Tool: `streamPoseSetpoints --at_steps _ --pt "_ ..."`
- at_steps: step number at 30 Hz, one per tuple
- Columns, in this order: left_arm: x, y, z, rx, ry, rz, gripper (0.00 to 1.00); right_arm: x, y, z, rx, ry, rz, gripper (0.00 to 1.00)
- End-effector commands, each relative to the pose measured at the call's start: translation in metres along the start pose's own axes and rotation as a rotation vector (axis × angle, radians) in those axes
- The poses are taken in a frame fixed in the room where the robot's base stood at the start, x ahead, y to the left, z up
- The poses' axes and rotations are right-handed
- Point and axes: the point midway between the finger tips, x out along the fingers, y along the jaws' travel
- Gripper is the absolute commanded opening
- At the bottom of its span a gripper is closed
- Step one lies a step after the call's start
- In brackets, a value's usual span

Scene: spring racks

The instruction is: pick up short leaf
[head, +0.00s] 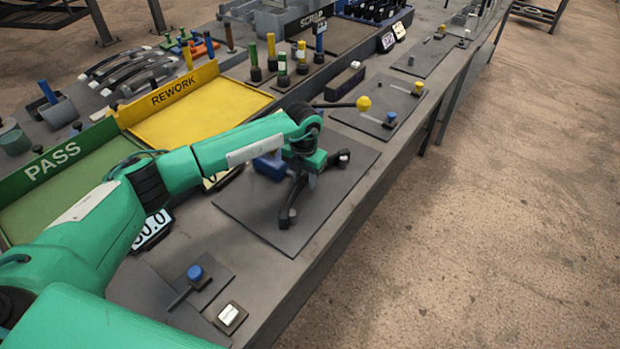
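My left gripper (316,188) hangs over a dark grey mat (250,210) on the bench. Its two black fingers are spread wide, with nothing visible between them. Several dark curved bars that look like leaf springs (130,72) lie side by side on the bench at the upper left, behind the yellow tray. I cannot tell which of them, if any, is the short leaf. My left gripper is well apart from them, to the right and nearer. A blue block (270,166) sits by the mat, partly hidden behind my arm. My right gripper is not in view.
A green PASS tray (52,166) and a yellow REWORK tray (172,93) line the bench's left side. Several coloured-top posts (282,68) stand beyond. A yellow-knobbed lever (363,103) is behind the gripper; a blue knob (195,272) is nearer. Open floor (500,200) lies right.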

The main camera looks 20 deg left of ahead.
Motion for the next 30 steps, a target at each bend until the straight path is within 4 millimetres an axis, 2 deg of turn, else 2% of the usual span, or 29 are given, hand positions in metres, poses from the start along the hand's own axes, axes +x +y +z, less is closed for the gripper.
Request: streamPoseSetpoints --at_steps 7,12,24,30 --pt "0.002 0.000 0.000 0.001 -0.002 0.000 0.34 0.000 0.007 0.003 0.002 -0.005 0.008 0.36" --pt "0.002 0.000 0.000 0.001 -0.001 0.000 0.00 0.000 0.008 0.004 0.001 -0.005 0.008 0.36" --pt "-0.002 0.000 0.001 0.001 -0.005 -0.001 0.00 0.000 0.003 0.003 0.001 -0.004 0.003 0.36" --pt "-0.014 0.000 0.002 0.002 -0.008 -0.001 0.00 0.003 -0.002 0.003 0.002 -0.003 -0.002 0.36"
